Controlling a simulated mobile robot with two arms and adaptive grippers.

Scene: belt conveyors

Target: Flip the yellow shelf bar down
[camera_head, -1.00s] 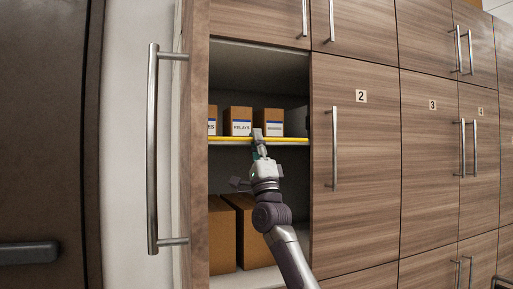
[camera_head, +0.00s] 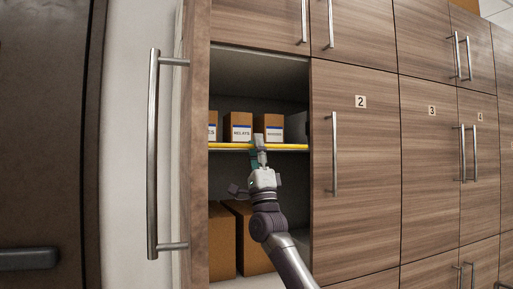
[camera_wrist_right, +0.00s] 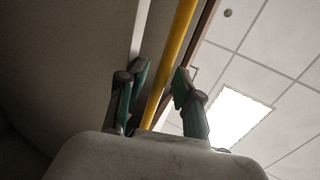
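The yellow shelf bar (camera_head: 228,146) runs across the front edge of the middle shelf in the open cabinet. It sits low, in front of the shelf edge, below the box labels. My right gripper (camera_head: 259,142) reaches up to it from below, near the middle of the opening. In the right wrist view the yellow bar (camera_wrist_right: 168,62) passes between the two fingers of the right gripper (camera_wrist_right: 158,95). The fingers are apart, with a gap beside the bar, so the gripper looks open around it. My left gripper is not in view.
Small cardboard boxes, one a RELAYS box (camera_head: 238,127), stand on the shelf behind the bar. Larger boxes (camera_head: 222,240) stand below, left of my arm. The open cabinet door with its handle (camera_head: 153,150) is at the left. Closed door 2 (camera_head: 375,180) borders the right.

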